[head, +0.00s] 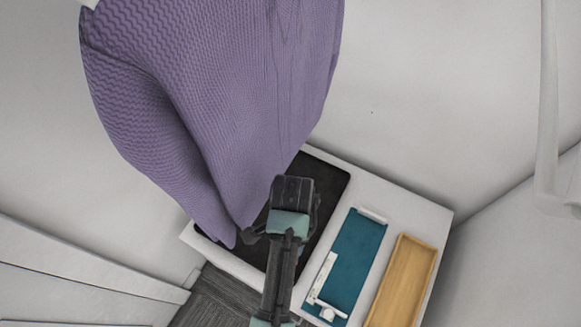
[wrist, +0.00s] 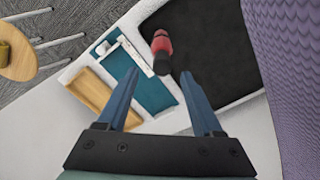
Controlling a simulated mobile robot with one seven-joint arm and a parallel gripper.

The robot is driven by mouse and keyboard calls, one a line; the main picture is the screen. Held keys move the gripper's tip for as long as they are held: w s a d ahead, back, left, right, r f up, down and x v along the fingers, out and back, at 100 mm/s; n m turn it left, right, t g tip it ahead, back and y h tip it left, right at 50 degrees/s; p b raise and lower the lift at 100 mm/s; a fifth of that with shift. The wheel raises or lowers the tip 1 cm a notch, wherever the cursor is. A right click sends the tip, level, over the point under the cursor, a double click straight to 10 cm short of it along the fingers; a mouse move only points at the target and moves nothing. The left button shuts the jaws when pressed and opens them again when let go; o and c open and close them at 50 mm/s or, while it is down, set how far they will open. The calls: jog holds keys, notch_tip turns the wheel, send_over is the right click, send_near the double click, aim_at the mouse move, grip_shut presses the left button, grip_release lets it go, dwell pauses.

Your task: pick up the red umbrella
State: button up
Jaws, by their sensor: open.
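A small red object with a dark end, which looks like the folded red umbrella (wrist: 161,43), lies at the edge of the black mat in the wrist view. In the head view I cannot make it out; my arm and the purple cloth cover part of the mat. My gripper (wrist: 158,74) is open, its two blue fingers apart with nothing between them. The red object appears just beyond the fingertips, nearer the right one in the picture. How far below the fingers it lies I cannot tell.
A white table (head: 416,205) bears the black mat (head: 325,182), a teal tray (head: 357,250) with white items, and a wooden tray (head: 404,275). A large purple cloth (head: 215,95) hangs close beside my gripper. A round wooden stool (wrist: 14,52) stands on the carpet.

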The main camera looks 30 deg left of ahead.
jog(key=shift+a+f, duration=0.1)
jog(key=shift+f, duration=3.05)
grip_shut()
jog(key=shift+w+r, duration=0.1)
